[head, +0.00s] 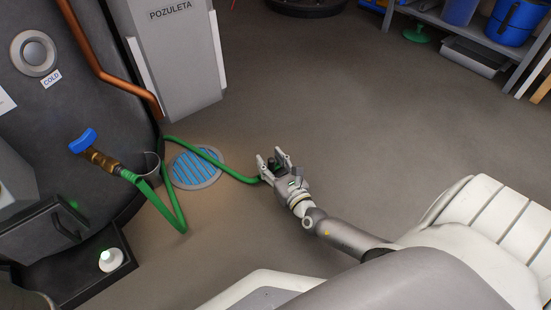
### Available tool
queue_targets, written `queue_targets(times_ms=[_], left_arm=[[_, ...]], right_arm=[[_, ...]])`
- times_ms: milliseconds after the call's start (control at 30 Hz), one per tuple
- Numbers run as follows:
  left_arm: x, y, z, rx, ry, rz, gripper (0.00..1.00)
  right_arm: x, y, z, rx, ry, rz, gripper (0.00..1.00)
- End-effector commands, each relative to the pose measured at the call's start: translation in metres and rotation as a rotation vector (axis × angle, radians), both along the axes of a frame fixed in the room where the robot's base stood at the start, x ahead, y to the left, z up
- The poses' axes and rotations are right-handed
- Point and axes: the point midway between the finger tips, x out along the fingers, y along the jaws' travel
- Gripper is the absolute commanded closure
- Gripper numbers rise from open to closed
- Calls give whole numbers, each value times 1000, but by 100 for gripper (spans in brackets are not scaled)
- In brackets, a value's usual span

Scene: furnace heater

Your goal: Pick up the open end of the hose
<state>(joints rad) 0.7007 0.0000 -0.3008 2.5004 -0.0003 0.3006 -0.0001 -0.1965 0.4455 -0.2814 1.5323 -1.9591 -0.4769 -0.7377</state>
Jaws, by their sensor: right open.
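The green hose (218,163) runs from a brass valve (103,160) with a blue handle, bends down to the floor and passes over the round drain. Its far stretch leads right to my right gripper (272,158). The hose's visible part stops at the left side of that gripper, and its open end is hidden there or cannot be made out. My right gripper is open, with its two fingers pointing up and left, low over the floor. Whether it touches the hose cannot be told. My left gripper is not in view.
The dark tank (80,85) with a copper pipe (88,50) stands at the left, beside a grey box (178,60) marked POZULETA. The blue-grated drain (197,168) lies in the floor. A shelf (468,35) with blue buckets is at upper right. The middle floor is clear.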

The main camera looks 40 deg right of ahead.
Motion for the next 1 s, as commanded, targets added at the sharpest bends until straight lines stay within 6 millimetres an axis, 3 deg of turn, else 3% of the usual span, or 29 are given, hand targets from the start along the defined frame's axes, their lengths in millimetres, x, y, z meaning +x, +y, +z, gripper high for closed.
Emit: queue_targets(times_ms=[100,467,1000], left_arm=[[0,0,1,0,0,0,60],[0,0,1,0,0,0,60],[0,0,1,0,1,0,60]], right_arm=[[0,0,0,0,0,0,56],[-1,0,0,0,0,0,100],[0,-1,2,0,-3,-1,100]])
